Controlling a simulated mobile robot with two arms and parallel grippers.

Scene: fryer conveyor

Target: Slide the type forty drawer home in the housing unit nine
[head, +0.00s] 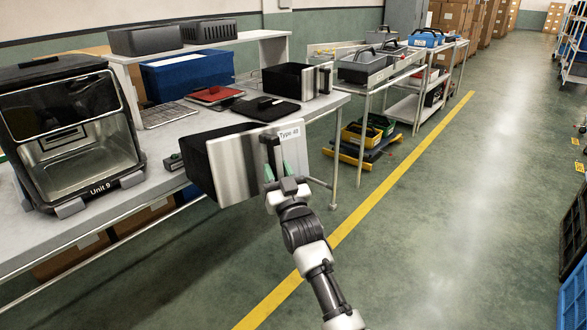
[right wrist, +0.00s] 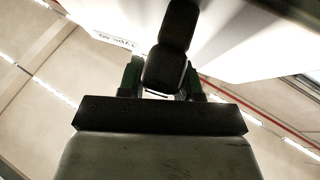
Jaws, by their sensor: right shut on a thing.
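The type forty drawer (head: 231,167) is a black box with a silver front, a dark handle and a "Type 40" label. It is held up at the front edge of the bench, slightly tilted. My right gripper (head: 272,174) is shut on the drawer's dark handle; in the right wrist view the green fingers (right wrist: 160,78) sit on both sides of the handle (right wrist: 166,65). The housing unit nine (head: 92,198), labelled "Unit 9", stands on the bench at the left. Its lower bay looks open and empty. The drawer is apart from it, to its right. My left gripper is not in view.
A small dark block (head: 173,162) lies between housing and drawer. The floor aisle (head: 440,220) at right is clear.

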